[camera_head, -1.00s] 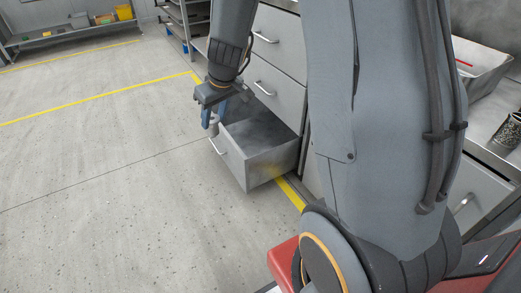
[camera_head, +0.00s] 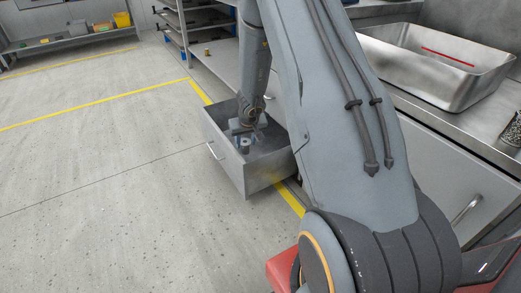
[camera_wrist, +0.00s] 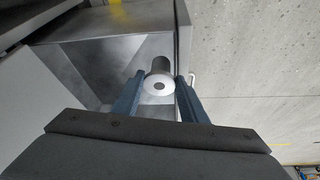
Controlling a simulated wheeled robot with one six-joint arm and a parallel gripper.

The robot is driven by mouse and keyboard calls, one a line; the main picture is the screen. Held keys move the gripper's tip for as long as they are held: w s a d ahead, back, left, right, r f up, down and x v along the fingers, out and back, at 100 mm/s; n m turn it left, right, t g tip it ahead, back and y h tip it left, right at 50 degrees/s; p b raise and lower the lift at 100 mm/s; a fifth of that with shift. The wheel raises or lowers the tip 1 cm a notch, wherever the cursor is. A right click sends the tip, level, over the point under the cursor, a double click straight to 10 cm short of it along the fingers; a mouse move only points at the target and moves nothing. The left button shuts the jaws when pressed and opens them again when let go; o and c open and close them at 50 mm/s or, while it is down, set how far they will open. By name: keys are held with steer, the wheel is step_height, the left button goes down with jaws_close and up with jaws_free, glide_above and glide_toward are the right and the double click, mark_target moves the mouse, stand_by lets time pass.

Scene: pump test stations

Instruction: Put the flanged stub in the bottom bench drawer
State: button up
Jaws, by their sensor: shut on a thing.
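The bottom bench drawer (camera_head: 262,178) stands pulled out from the bench, a grey open box with a bar handle on its front. My gripper (camera_head: 245,146) is down at the drawer's opening, inside its walls as seen from the head camera. In the wrist view my gripper's blue fingers (camera_wrist: 157,92) are shut on the flanged stub (camera_wrist: 159,66), a dark cylinder with a pale round flange and a dark centre hole. The stub is between the fingertips, over the drawer's interior and near one wall. Whether it touches the drawer floor cannot be told.
A steel basin (camera_head: 400,80) with a red strip inside sits on the bench top at right. A dark mesh cup (camera_head: 512,128) stands at the right edge. A shelf with bins (camera_head: 122,20) is at the back left. The floor left of the drawer is clear.

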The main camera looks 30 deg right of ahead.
steer(key=w+d+f+m+h, duration=0.1)
steer(key=w+d+f+m, duration=0.2)
steer(key=d+f, duration=0.5)
steer(key=x, duration=0.3)
steer(key=shift+w+r, duration=0.15)
steer(key=shift+w, duration=0.1)
steer(key=shift+d, duration=0.1)
